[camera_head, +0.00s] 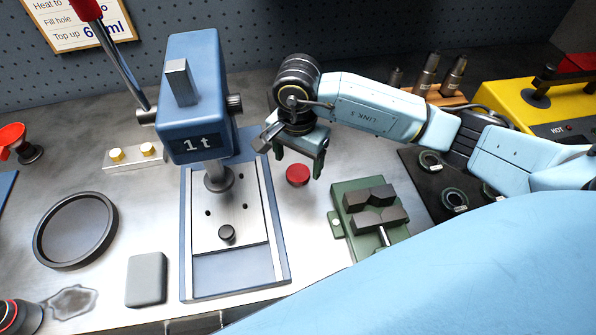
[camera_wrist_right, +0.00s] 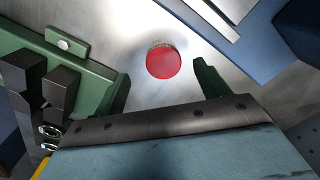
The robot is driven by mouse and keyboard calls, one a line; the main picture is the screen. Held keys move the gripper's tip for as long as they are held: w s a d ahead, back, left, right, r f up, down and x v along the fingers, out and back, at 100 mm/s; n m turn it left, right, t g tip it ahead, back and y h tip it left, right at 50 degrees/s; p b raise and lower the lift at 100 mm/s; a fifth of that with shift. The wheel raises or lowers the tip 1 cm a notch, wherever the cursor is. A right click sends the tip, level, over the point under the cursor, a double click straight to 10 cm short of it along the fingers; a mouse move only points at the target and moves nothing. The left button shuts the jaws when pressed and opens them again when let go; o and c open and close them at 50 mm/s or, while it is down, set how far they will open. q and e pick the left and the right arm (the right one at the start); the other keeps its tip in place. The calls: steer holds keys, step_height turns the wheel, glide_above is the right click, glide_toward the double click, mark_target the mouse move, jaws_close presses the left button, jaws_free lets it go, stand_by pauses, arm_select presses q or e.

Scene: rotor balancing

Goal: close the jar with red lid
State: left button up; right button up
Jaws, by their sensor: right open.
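The round red lid (camera_head: 297,174) is on the metal bench between the blue press and the green vise. It also shows in the right wrist view (camera_wrist_right: 163,62) as a red disc from above. Whether a jar is under it, I cannot tell. My right gripper (camera_head: 298,160) is open and empty, pointing down above the red lid. In the wrist view its two green fingers (camera_wrist_right: 164,72) are on either side of the lid, apart from it. My left gripper is not in view.
The blue press (camera_head: 197,95) stands to the left of the lid. The green vise (camera_head: 369,215) is to its right. A round black tray (camera_head: 40,241), a grey block (camera_head: 147,279) and a yellow hot unit (camera_head: 510,103) are farther away. Bare bench surrounds the lid.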

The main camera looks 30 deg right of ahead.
mark_target(298, 173)
steer(key=f, duration=0.4)
steer(key=shift+w+d+f, duration=0.15)
steer(key=shift+w, duration=0.15)
steer(key=c, duration=1)
